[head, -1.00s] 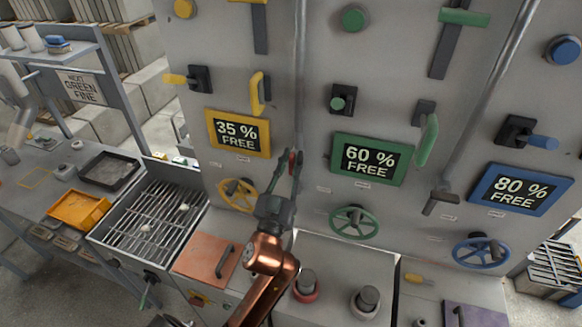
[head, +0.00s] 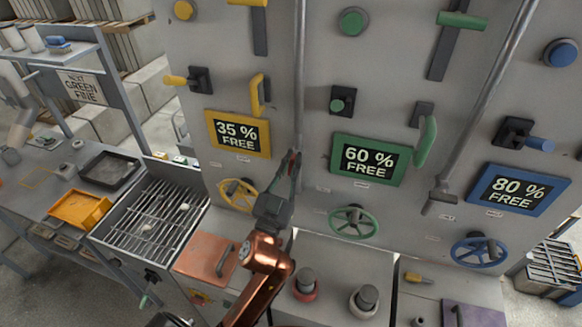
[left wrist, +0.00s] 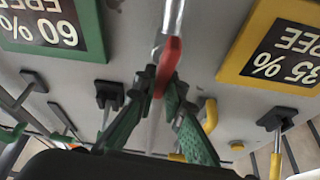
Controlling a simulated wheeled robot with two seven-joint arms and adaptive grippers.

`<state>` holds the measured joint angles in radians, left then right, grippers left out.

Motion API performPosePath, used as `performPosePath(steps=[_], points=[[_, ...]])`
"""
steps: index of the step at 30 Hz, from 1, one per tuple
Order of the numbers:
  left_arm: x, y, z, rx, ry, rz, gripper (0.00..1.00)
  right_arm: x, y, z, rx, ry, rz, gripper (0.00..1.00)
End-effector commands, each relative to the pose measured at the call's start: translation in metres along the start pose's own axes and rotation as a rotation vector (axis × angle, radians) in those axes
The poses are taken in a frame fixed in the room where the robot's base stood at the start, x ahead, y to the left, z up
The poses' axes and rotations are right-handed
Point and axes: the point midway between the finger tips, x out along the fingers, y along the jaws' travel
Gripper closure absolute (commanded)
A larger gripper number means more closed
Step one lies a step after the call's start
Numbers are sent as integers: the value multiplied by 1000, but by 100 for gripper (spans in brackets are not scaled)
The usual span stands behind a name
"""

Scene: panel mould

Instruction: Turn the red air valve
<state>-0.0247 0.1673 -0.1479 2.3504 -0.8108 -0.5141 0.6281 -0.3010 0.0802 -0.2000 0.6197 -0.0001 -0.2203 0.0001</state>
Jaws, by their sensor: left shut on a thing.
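The red air valve (head: 291,157) is a small red lever on the thin vertical pipe between the yellow 35 % and green 60 % signs. In the left wrist view the red lever (left wrist: 168,60) hangs from the pipe end between the green finger pads. My left gripper (head: 292,166) reaches up to it from below and is shut on it. The fingers also show in the left wrist view (left wrist: 165,84), tips at the lever's lower part. The fingers hide part of the lever in the head view. My right gripper is not in view.
The yellow handwheel (head: 238,194) and green handwheel (head: 353,222) flank my arm. Yellow (head: 257,95) and green handles (head: 426,141) stick out of the grey panel. Below are a copper-coloured lid (head: 205,259), knobs and a grate (head: 150,220).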

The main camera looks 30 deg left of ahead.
Motion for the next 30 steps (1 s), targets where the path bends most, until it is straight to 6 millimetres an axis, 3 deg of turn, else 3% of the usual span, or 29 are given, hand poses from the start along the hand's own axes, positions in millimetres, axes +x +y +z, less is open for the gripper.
performPosePath(steps=[12, 24, 30], points=[[1, 5, -2, 264, -2, 112, 100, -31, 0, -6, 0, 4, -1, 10], [0, 6, 1, 303, -1, 126, 100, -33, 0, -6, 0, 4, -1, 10], [1, 8, -1, 447, -4, 188, 100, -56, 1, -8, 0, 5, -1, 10]])
